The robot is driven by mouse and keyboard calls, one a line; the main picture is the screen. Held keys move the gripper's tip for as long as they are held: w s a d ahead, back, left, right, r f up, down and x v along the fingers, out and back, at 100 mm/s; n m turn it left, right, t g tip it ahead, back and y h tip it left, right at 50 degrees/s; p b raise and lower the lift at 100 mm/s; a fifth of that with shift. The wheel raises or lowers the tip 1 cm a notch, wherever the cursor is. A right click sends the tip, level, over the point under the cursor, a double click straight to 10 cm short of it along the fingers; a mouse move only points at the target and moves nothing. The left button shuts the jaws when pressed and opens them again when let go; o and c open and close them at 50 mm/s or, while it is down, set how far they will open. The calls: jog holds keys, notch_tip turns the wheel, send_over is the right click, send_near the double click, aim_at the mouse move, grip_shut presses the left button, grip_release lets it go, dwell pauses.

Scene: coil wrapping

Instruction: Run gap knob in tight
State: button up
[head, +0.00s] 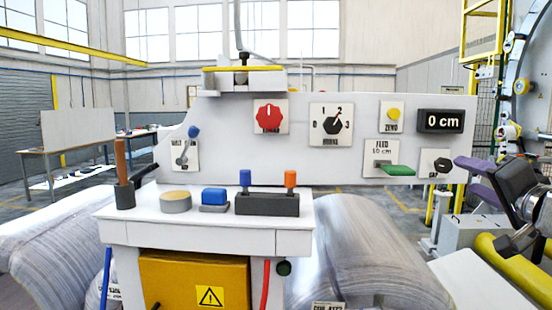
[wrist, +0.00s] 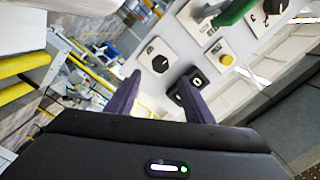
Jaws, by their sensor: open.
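The gap knob (head: 441,165) is a black, many-sided knob on a small white plate at the lower right end of the grey panel. In the wrist view the gap knob (wrist: 159,57) shows just beyond and between my fingertips. My gripper (head: 466,172) is open and empty, with purple fingers, just right of the knob in the head view. In the wrist view my gripper (wrist: 161,76) has one finger to each side of the knob's line. I see no contact between fingers and knob. The plate's lettering is too small to read fully.
The green feed lever (head: 397,170) sticks out close to the left of the knob. The black display (head: 440,121) above reads 0 cm. A yellow button (head: 393,113), a numbered selector (head: 332,125) and a red knob (head: 269,115) are farther left.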

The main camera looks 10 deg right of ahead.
aim_at(447, 167)
jog(key=x, duration=1.1)
jog(key=shift+w+d, duration=0.1)
jog(key=shift+w, duration=0.1)
jog(key=shift+c, duration=0.6)
jog(key=shift+f, duration=0.1)
jog(key=c, duration=0.9)
